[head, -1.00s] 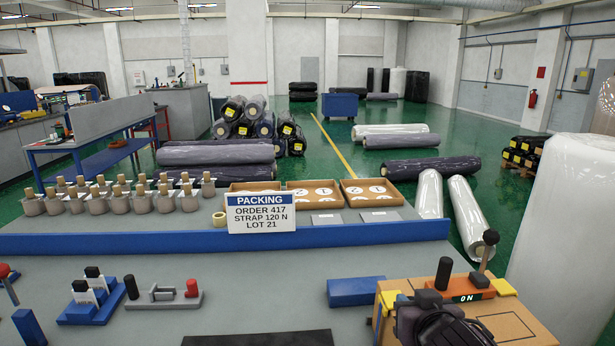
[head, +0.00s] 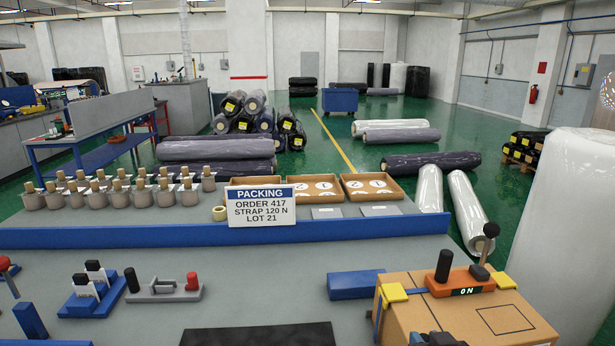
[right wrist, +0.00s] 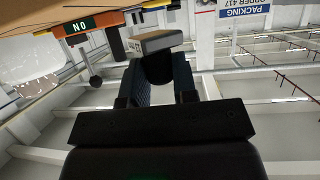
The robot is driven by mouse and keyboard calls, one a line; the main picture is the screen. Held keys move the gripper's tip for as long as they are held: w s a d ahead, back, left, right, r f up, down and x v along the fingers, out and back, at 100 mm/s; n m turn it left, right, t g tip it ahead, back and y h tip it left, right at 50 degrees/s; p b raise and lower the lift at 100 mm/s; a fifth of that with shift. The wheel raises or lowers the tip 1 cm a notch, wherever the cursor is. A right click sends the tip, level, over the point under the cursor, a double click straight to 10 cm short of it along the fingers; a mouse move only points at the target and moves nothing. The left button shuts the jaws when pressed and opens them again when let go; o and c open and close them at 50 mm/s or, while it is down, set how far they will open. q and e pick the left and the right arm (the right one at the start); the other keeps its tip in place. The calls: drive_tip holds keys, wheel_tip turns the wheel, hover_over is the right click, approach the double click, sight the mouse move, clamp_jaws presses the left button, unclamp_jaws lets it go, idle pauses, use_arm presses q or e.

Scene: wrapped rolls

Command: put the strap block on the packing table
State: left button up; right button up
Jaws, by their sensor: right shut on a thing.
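In the right wrist view my right gripper (right wrist: 160,90) is shut on the dark grip of a small grey block (right wrist: 158,42) with a pale printed label, which I take to be the strap block. It is held beside the cardboard box and appears clear of it. In the head view only a dark bit of my right gripper (head: 437,340) shows at the bottom edge, and the held block is hidden there. The grey packing table (head: 260,285) lies in front, with a PACKING sign (head: 260,206) at its blue back ledge. My left gripper is not in view.
A cardboard box (head: 470,317) at the right carries an orange device (head: 460,283) reading 0 N and yellow corner pieces. A blue block (head: 355,285), black mat (head: 258,335), blue rack (head: 95,297) and grey fixture (head: 163,291) occupy the table. The middle is clear.

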drive_tip(key=w+a+r+m+h+p, duration=0.2)
drive_tip(key=w+r+h, duration=0.1)
drive_tip(key=w+r, duration=1.45)
drive_tip(key=w+d+r+m+g+h+p, duration=0.1)
drive_tip(key=w+d+r+m+g+h, duration=0.1)
drive_tip(key=w+r+m+h, duration=0.15)
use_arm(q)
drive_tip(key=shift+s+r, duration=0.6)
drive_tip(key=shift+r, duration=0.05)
use_arm(e)
drive_tip(key=d+f+m+g+h, duration=0.3)
drive_tip(key=d+f+m+h, duration=0.1)
drive_tip(key=d+f, duration=0.1)
drive_tip(key=shift+s+m, duration=0.25)
drive_tip(key=shift+m, duration=0.1)
